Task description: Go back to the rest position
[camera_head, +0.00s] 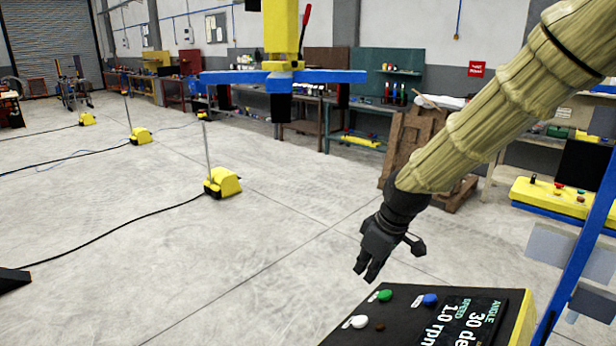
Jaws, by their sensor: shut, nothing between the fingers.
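My gripper (367,268) is at the end of my arm, which is in a tan cover and reaches in from the upper right. Its dark fingers point down and are shut, with nothing held. It hangs just above and behind the near control box (400,330), apart from it as far as I can tell. The box top has a green button (385,295), a blue button (430,300), a white button (360,321) and a display (462,322) reading angle 30 and speed 1.0 rpm.
A yellow and blue positioner (280,76) with spread arms hangs at top centre. Yellow floor units (222,183) with poles and cables stand at left. A blue post (578,255) and a yellow button panel (560,197) are at right. A wooden stand (408,140) is behind my arm. The middle floor is clear.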

